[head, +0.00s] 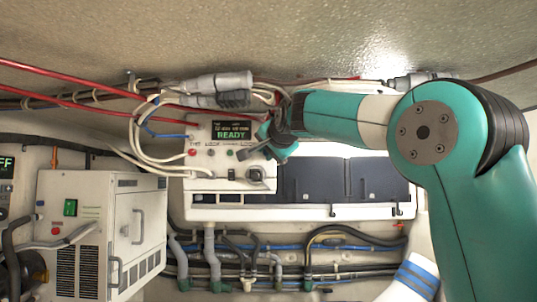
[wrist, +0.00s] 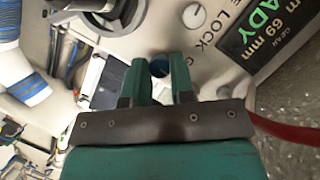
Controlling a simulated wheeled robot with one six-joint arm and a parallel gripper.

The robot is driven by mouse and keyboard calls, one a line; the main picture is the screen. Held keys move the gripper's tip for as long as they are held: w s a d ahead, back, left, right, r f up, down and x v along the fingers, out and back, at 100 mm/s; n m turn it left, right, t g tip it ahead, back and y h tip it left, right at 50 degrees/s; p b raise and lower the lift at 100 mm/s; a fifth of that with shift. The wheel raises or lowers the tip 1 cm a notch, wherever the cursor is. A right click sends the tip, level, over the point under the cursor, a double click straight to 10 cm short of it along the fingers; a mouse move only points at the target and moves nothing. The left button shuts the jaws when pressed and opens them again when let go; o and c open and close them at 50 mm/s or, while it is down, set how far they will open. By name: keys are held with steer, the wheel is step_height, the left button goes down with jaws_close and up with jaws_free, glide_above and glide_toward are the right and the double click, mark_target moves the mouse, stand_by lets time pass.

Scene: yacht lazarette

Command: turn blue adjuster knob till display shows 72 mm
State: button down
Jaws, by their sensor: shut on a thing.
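The blue adjuster knob (wrist: 158,67) sits between the two green fingers of my gripper (wrist: 160,78) in the wrist view, and the fingers are shut on it. In the head view my gripper (head: 268,148) is at the right side of the white control box (head: 203,160) and hides the knob. The display (wrist: 262,35) is partly cut off in the wrist view and shows 69 mm and part of a large green word. In the head view the display (head: 231,130) shows READY in green; its small line is too small to read.
White cables (head: 140,130) and red hoses (head: 70,75) run close to the control box. A white cabinet (head: 150,215) with a green switch stands at left. Pipes and hoses (head: 290,262) line the wall below.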

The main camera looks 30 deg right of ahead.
steer(key=m+t+b, duration=0.1)
steer(key=m+b, duration=0.1)
steer(key=m+t+b, duration=0.1)
steer(key=m+b, duration=0.1)
steer(key=b, duration=0.1)
steer(key=m+t+b, duration=0.1)
steer(key=m+b, duration=0.1)
steer(key=b, duration=0.1)
steer(key=shift+d+f+y, duration=0.1)
steer(key=shift+f+y, duration=0.2)
steer(key=shift+f, duration=0.05)
steer(key=shift+r+m, duration=0.1)
steer(key=shift+m, duration=0.3)
steer(key=c, duration=1)
jaws_free()
steer(key=shift+s, duration=0.1)
steer(key=b+v, duration=0.7)
steer(key=v, duration=1)
steer(key=shift+s, duration=0.2)
